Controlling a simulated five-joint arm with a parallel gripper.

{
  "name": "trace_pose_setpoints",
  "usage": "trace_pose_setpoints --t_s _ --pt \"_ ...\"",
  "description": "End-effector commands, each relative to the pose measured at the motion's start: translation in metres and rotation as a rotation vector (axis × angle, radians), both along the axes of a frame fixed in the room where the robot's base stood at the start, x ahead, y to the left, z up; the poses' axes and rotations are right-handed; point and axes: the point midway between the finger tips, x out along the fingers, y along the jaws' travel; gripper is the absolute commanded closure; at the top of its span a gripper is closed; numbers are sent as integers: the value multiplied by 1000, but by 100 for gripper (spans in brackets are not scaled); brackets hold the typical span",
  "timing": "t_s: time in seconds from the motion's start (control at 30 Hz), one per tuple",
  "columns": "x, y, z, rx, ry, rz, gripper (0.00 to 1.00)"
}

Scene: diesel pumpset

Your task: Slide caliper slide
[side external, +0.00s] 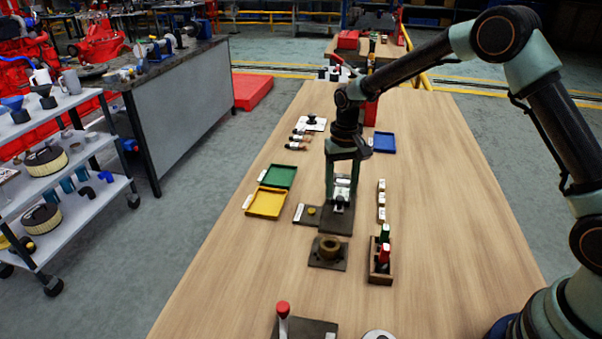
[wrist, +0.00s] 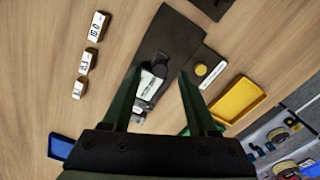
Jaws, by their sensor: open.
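The caliper (side external: 339,204) is a small metal and white device on a long dark plate (side external: 338,225) near the middle of the wooden table. In the wrist view the caliper (wrist: 149,86) lies between my fingers, nearer the left one, on the dark plate (wrist: 172,38). My gripper (side external: 342,194) points down over it and is open, with nothing held. In the wrist view the fingers of my gripper (wrist: 158,72) stand apart on either side of the caliper. Contact with it cannot be told. The slide is too small to make out clearly.
A brass disc (wrist: 201,70) sits on a dark plate beside the caliper. Yellow (side external: 265,205) and green (side external: 280,176) trays lie left. White labelled blocks (side external: 381,200) and a wooden box (side external: 380,278) stand right. A brass ring (side external: 329,246) is in front; a blue tray (side external: 384,142) behind.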

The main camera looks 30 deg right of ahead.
Motion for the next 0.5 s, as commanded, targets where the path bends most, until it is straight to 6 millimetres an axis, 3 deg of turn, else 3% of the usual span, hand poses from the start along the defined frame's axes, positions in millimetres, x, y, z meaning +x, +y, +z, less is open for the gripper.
trace_pose_setpoints --t_s 0.2,0.5 --pt "0 0 -20 0 1 0 41" --pt "0 0 -22 0 -1 0 41"
